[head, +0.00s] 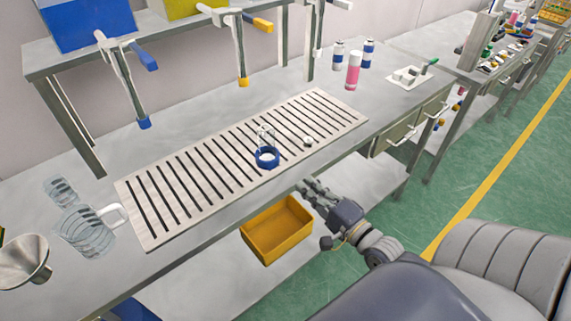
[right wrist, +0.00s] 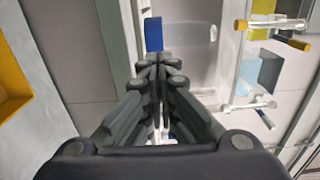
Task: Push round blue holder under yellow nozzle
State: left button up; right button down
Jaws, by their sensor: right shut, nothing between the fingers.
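The round blue holder (head: 267,157) sits on the slatted grate with a clear container (head: 265,136) standing in it. The yellow nozzle (head: 243,82) hangs from a tap behind it, slightly left in the head view; the holder is clearly nearer the front edge than the nozzle. My right gripper (head: 309,187) is shut and empty in front of the holder and to its right, near the table's front edge. In the right wrist view the blue holder (right wrist: 153,34) shows just beyond the shut fingertips (right wrist: 160,65). Whether they touch is hard to tell. My left gripper is not in view.
The slatted grate (head: 190,176) spans the table's middle. A blue nozzle (head: 144,122) hangs further left. Clear cups (head: 85,232) and a metal funnel (head: 24,262) stand at left. A pink bottle (head: 353,71) stands back right. A yellow bin (head: 277,229) sits on the lower shelf.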

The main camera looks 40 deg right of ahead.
aim_at(277, 159)
jog(key=w, duration=0.2)
jog(key=w+p, duration=0.1)
jog(key=w, duration=0.5)
jog(key=shift+w+a+r, duration=0.1)
jog(key=shift+a, duration=0.25)
jog(key=shift+w+p, duration=0.35)
jog(key=shift+w, duration=0.15)
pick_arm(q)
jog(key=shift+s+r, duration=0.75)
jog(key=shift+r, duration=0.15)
pick_arm(e)
jog(key=shift+w, duration=0.15)
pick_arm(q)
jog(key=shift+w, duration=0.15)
pick_arm(e)
jog(key=shift+w, duration=0.1)
